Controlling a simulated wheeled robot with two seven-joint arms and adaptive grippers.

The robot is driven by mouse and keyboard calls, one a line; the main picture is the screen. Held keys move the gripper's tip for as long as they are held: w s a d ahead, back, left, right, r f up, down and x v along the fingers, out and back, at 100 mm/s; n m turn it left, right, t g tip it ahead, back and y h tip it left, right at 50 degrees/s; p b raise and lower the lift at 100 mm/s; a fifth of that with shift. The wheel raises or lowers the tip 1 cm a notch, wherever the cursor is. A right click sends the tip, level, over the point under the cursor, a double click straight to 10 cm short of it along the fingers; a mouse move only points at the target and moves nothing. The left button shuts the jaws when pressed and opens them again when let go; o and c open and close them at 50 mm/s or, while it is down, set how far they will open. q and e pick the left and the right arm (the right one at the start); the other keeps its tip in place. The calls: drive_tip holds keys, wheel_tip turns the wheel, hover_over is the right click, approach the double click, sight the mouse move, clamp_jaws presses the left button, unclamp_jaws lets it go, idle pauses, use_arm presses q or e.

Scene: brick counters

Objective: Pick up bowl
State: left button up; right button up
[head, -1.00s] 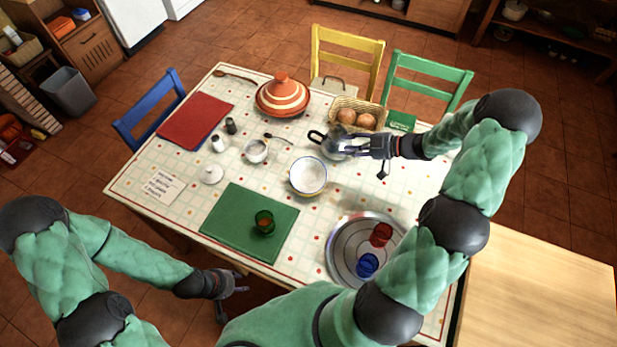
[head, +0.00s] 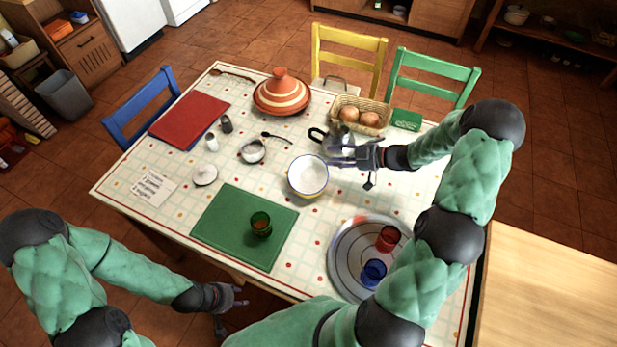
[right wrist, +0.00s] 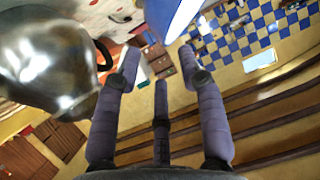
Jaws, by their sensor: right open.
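The bowl (head: 307,177), white inside with a blue rim and a yellowish outside, stands upright near the middle of the table. My right gripper (head: 350,165) is open and empty just right of the bowl, its fingers pointing left toward the rim. In the right wrist view the open fingers (right wrist: 160,75) are spread, and a white, blue-edged curved surface (right wrist: 183,18) beyond them looks like the bowl's side. Whether they touch it cannot be told. My left gripper (head: 232,303) is open and empty, low beside the table's front edge.
A shiny metal kettle (head: 342,139) stands close behind my right gripper and fills the left of the right wrist view (right wrist: 50,55).

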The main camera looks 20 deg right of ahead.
sight(319, 159)
drive_tip(key=b+x, duration=0.1)
drive_tip(key=x, duration=0.1)
drive_tip(key=b+x, duration=0.1)
drive_tip(key=x, duration=0.2)
drive_tip(key=shift+a+f, duration=0.3)
drive_tip(key=shift+f, duration=0.05)
drive_tip(key=shift+w+a, duration=0.2)
drive_tip(key=shift+a, duration=0.05)
clamp_jaws()
